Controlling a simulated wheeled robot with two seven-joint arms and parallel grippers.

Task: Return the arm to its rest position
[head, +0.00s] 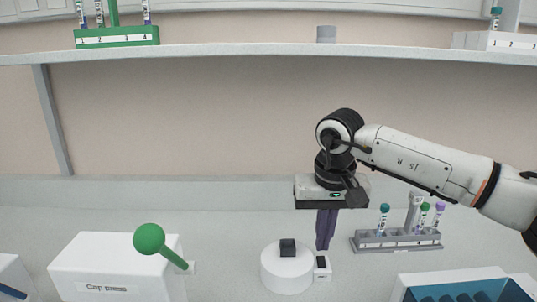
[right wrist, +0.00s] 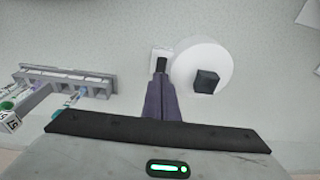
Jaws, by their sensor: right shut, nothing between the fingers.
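My right gripper (head: 325,245) hangs from my white right arm with its purple fingers pointing down. The fingers are shut together with nothing between them. In the head view it is just behind and to the right of a white round device (head: 287,272) with a dark block on top. In the right wrist view my gripper (right wrist: 161,77) shows its fingers beside the round device (right wrist: 218,68) and in front of a small white piece with a dark inset. My left gripper is not in view.
A grey tube rack (head: 398,243) with several capped tubes stands right of my gripper. A white box labelled "Cap press" (head: 105,289) with a green-knobbed lever stands at left. A blue-lined bin (head: 468,275) is front right. A shelf (head: 250,53) with a green rack (head: 117,41) runs above.

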